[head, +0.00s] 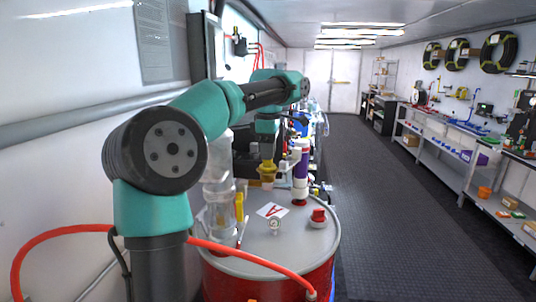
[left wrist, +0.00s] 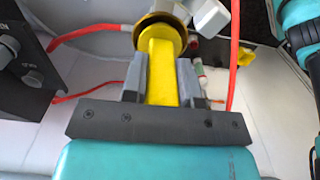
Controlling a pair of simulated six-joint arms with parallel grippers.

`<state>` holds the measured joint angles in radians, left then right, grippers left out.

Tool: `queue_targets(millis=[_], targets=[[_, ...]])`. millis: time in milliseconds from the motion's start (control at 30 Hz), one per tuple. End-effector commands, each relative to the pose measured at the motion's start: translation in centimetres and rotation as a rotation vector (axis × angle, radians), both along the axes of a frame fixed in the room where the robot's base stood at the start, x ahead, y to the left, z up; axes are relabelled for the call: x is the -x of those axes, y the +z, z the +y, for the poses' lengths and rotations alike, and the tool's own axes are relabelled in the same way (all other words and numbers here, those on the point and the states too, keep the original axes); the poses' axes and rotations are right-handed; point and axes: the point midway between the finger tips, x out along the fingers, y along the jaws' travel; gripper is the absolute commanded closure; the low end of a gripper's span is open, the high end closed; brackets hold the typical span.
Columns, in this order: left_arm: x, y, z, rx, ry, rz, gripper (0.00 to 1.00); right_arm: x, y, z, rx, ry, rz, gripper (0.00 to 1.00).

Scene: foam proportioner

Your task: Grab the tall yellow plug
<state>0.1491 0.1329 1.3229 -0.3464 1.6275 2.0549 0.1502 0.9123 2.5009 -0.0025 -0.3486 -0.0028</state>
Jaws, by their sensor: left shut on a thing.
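The tall yellow plug shows in the head view (head: 267,167) below my left gripper (head: 267,148), above the grey lid of the red drum (head: 250,252). In the left wrist view the plug's yellow shaft (left wrist: 161,70) lies between the two grey fingers of my left gripper (left wrist: 160,78), which are shut on it. Its round, wider end shows beyond the fingertips. Whether the plug touches anything below it cannot be told. My right gripper is in neither view.
The lid carries a clear cylinder (head: 218,185), a purple and white column (head: 300,178), a card marked A (head: 272,210), a small gauge (head: 274,226) and a red-capped fitting (head: 318,217). A red hose (head: 255,264) crosses in front. The floor at right is clear.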

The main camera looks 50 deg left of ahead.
Motion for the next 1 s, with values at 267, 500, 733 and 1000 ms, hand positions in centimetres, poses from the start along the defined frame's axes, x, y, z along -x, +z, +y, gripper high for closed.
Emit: queue_targets(millis=[267, 500, 733, 1000], targets=[[0.0, 1.8, 0.0, 0.0, 0.0, -0.001, 0.96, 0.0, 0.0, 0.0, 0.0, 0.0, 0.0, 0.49], [0.1, 3.4, -0.1, 0.0, -0.001, -0.001, 0.96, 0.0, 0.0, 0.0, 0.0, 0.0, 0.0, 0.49], [1.5, 3.5, -1.6, 0.0, -0.002, 0.0, 0.96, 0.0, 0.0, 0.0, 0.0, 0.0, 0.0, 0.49], [4.2, 3.9, -4.7, 0.0, -0.004, -0.002, 0.96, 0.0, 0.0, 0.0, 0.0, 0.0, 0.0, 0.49]])
